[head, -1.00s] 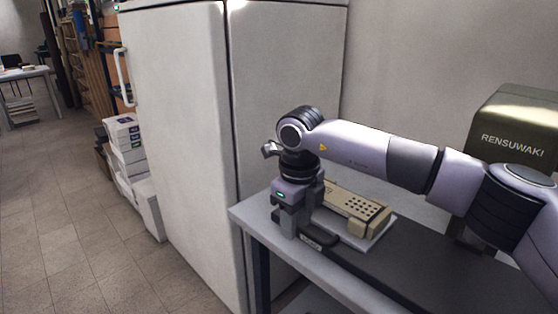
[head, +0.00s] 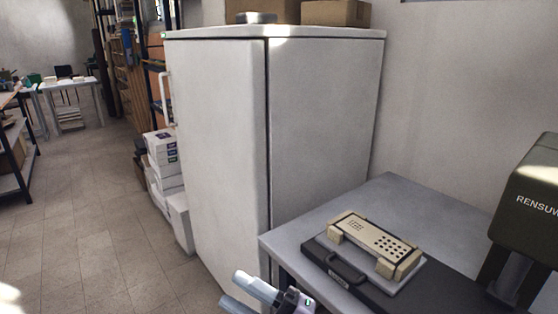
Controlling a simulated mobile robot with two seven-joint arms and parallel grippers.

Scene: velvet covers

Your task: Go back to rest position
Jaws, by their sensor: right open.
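My right gripper (head: 232,289) shows at the bottom edge, in front of the table's near corner. Its two pale fingers point left, are apart and hold nothing. Most of my right arm is out of the picture. A dark flat case (head: 318,251) with a handle (head: 346,270) lies on the grey table (head: 385,205). A beige perforated device (head: 372,243) in beige end blocks rests on it. My gripper is apart from the case and device. My left gripper is not in view.
A tall white cabinet (head: 318,120) stands behind the table, with boxes (head: 336,13) on top. A dark machine (head: 530,200) stands at the right. White boxes (head: 165,160) stack beside the cabinet. The tiled floor (head: 95,220) at left is open.

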